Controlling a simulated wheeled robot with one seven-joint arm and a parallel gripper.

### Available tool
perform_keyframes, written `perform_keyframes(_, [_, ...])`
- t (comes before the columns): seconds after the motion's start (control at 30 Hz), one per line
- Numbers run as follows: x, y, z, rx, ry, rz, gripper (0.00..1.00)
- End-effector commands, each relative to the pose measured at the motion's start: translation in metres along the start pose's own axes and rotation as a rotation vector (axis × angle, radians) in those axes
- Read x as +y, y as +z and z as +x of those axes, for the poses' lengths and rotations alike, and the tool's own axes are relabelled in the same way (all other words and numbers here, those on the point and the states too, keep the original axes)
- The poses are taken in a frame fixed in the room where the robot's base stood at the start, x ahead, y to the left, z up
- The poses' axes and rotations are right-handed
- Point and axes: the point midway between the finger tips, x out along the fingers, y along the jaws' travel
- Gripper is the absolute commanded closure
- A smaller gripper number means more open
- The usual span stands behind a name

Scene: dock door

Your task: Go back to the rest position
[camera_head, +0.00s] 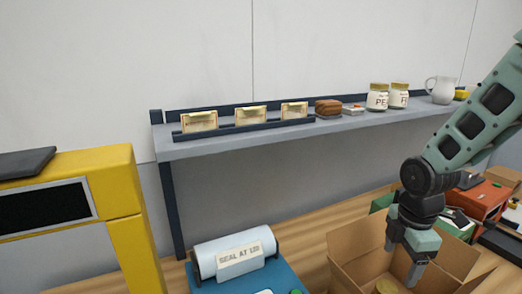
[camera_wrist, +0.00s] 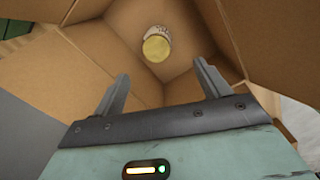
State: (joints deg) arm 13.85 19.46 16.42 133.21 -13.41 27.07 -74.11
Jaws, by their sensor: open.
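My gripper (camera_head: 416,268) hangs at the end of my green arm at the right of the head view, pointing down over an open cardboard box (camera_head: 350,255). In the wrist view my gripper (camera_wrist: 162,85) has its two fingers spread apart with nothing between them. A jar with a yellow lid (camera_wrist: 156,48) stands inside the box, beyond the fingertips. The box walls (camera_wrist: 55,70) surround the fingers in the wrist view.
A grey shelf (camera_head: 225,147) behind holds cards, a brown item, two jars (camera_head: 377,97) and a white pitcher (camera_head: 441,90). A yellow frame (camera_head: 125,215) stands left. A blue machine with a white roll (camera_head: 232,252) sits left of the box. An orange-red case (camera_head: 482,198) lies right.

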Motion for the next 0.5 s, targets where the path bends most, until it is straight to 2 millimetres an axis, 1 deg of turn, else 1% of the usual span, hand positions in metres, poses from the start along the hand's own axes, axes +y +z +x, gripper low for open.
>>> perform_keyframes(0.03, [-0.005, 0.000, -0.008, -0.004, 0.020, 0.123, 0.25])
perform_keyframes(0.2, [-0.023, 0.002, -0.029, 0.019, 0.084, 0.632, 0.25])
perform_keyframes(0.3, [-0.031, 0.003, -0.038, 0.049, 0.112, 0.885, 0.25])
perform_keyframes(0.5, [-0.045, 0.004, -0.052, 0.117, 0.142, 1.280, 0.25])
